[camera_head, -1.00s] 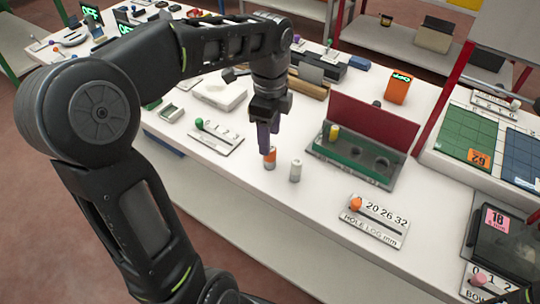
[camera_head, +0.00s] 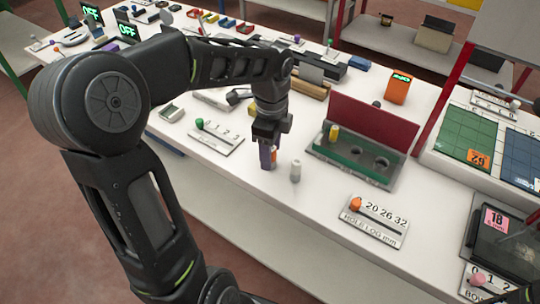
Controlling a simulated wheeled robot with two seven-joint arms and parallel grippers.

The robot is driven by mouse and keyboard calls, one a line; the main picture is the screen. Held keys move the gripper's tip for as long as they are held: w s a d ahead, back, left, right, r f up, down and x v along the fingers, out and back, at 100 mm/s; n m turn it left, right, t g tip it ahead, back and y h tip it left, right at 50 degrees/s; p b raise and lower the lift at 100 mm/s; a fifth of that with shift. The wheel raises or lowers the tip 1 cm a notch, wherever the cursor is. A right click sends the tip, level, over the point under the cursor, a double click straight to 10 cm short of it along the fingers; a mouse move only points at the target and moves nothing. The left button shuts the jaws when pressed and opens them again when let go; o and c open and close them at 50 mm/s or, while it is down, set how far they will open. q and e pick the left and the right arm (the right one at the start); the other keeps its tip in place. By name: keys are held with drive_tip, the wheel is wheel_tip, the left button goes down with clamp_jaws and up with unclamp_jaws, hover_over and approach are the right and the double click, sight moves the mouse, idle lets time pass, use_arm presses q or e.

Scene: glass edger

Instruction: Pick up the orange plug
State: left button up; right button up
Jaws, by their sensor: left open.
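The orange plug (camera_head: 274,157) stands upright on the white table, mostly hidden behind the fingers of my left gripper (camera_head: 268,158). Only a narrow orange and white strip of it shows at the right of the fingers. The left gripper points down with its fingertips low at the plug, and its jaws are open. I cannot tell whether the fingers touch the plug. A white plug (camera_head: 295,171) stands just to the right, apart from the gripper. My right gripper is not clearly in view.
A grey holder (camera_head: 350,158) with a green strip, round holes and a yellow plug (camera_head: 334,133) stands to the right, backed by a red panel (camera_head: 372,122). A hole log slider (camera_head: 373,222) lies nearer the front edge. A numbered slider (camera_head: 216,137) lies left of the gripper.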

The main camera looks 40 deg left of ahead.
use_arm(q)
clamp_jaws()
idle(0.7)
